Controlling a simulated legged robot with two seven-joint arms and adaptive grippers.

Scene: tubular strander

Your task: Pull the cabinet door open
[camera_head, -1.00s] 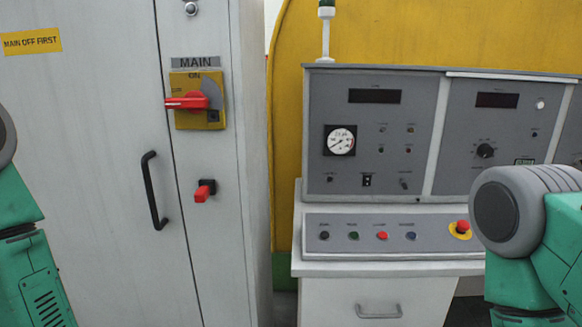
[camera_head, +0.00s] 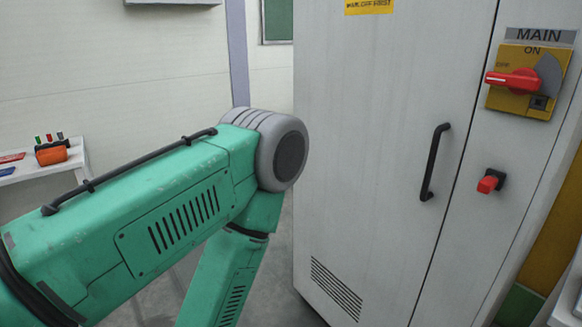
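The grey-white cabinet door (camera_head: 375,150) stands in the middle right of the head view and looks shut. Its black bar handle (camera_head: 435,162) sits upright near the door's right edge, and nothing touches it. On the panel to the right are a red rotary switch (camera_head: 515,80) on a yellow plate marked MAIN and ON, and a smaller red latch handle (camera_head: 489,181) on a black base. My green left arm comes in from the left, its grey elbow joint left of the door. Neither gripper shows in the view.
A white side table (camera_head: 45,165) at the left holds an orange-red box (camera_head: 51,153) and small items. A pale wall and a grey floor strip lie between it and the cabinet. A yellow surface (camera_head: 552,225) shows at the far right.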

